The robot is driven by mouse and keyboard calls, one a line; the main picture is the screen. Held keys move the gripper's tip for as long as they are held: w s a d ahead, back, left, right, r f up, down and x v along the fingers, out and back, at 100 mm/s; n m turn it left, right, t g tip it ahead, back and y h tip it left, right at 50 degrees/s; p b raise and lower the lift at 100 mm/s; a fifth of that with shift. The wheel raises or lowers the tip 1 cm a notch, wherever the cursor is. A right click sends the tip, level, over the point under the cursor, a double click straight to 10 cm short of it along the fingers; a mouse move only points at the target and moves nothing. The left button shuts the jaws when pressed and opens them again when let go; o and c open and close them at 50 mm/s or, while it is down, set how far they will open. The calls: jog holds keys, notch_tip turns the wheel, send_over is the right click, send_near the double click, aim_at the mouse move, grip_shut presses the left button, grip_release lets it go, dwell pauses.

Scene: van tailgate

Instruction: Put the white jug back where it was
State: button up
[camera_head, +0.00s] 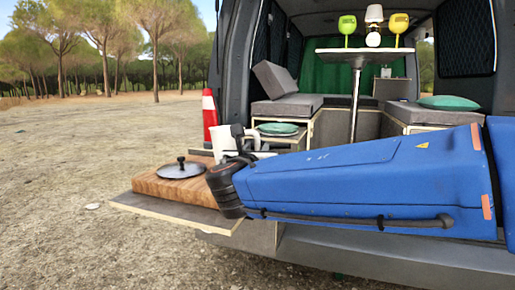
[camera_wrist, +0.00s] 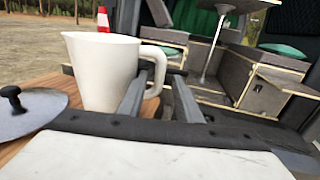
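The white jug (camera_head: 222,143) stands upright at the back of the tailgate shelf (camera_head: 150,208), partly hidden by my arm. In the wrist view the white jug (camera_wrist: 100,72) is at the left, with its handle to the right. Its base meets the wooden board there. I cannot tell whether either finger touches the handle. In the head view my gripper (camera_head: 243,137) is beside the jug, mostly hidden by my wrist.
A red and white object (camera_head: 209,115) stands behind the jug.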

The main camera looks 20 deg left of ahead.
jog(key=s+d, duration=0.1)
jog(key=s, duration=0.8)
jog(key=shift+w+d, duration=0.1)
jog(key=shift+d, duration=0.05)
jog(key=w+d+f+m+g+h, duration=0.1)
jog(key=d+f+m+g+h, duration=0.2)
jog(key=d, duration=0.6)
jog(key=w+d+f+m+g+h, duration=0.1)
jog(key=d+f+m, duration=0.35)
jog(key=d, duration=0.45)
jog(key=w+d+f+m+g+h, duration=0.25)
jog(key=d+m, duration=0.25)
jog(key=d, duration=0.4)
jog(key=s+d+f+m+g, duration=0.3)
jog(key=s+d+f+m, duration=0.35)
jog(key=d, duration=0.25)
jog(key=s+d+f+m+g, duration=0.2)
jog(key=s+d+f+m, duration=0.45)
jog(key=d, duration=0.25)
jog(key=s+f+m+y, duration=0.2)
jog(key=s+f+m, duration=0.1)
jog(key=s+m, duration=0.2)
jog(key=s+d+f+m+g+y, duration=0.1)
jog(key=s+f+m+y, duration=0.1)
jog(key=s+m, duration=0.4)
jog(key=shift+f+m, duration=0.45)
jog(key=shift+f, duration=0.35)
